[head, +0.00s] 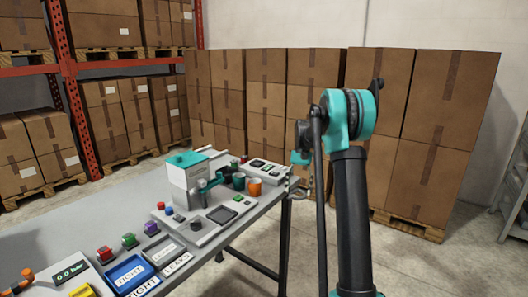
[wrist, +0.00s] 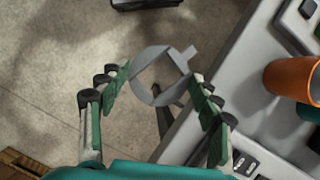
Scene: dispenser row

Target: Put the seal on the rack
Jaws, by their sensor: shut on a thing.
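My gripper (wrist: 160,80) is shut on a grey ring with a small tab, which I take to be the seal (wrist: 140,89). In the wrist view, the ring sits between the two green-padded fingers. It is over the floor, just off the edge of the grey table (wrist: 205,110). In the head view, my arm covers part of the table's far end, and I cannot make out the seal clearly there. No rack for the seal can be told for certain in either view.
An orange cup (wrist: 291,79) stands on the table near my gripper. A white and teal dispenser (head: 188,172) and labelled trays (head: 127,272) line the tabletop. Stacked cartons (head: 265,90) stand behind. A grey shelf (head: 511,205) is at the right edge. Floor beside the table is clear.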

